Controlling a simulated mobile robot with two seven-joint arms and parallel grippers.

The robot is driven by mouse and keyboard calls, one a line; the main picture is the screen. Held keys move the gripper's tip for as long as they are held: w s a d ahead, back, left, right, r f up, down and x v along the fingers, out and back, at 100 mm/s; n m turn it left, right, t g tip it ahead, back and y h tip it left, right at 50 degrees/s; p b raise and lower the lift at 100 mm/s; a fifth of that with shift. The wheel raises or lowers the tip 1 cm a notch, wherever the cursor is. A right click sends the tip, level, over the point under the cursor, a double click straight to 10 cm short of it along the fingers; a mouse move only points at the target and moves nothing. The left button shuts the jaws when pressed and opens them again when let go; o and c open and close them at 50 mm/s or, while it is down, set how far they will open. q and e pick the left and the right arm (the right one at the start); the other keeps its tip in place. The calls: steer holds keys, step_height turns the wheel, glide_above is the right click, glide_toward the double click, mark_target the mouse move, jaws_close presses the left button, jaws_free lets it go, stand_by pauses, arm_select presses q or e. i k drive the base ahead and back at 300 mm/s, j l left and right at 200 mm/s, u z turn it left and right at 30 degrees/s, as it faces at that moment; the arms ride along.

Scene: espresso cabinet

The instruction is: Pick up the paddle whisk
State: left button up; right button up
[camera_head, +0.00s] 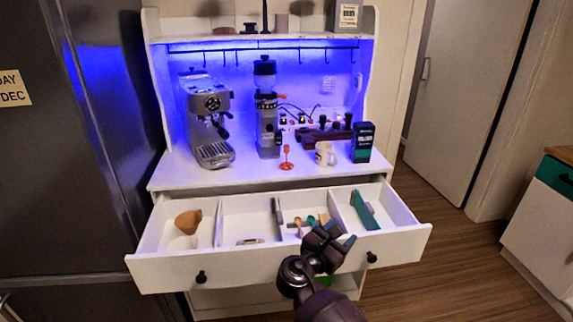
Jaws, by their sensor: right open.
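I cannot tell for certain which item is the paddle whisk. In the open drawer (207,266), a slim dark-handled tool (277,211) lies in the second compartment from the left. My left gripper is not in view.
The drawer also holds a brown cup-like piece (188,221) and a green item (364,210). On the counter stand an espresso machine (207,118), a grinder (267,108), a red stand-like object (287,159), a mug (325,154) and a dark box (362,143).

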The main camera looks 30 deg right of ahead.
mark_target(285, 148)
steer(key=i, duration=1.5)
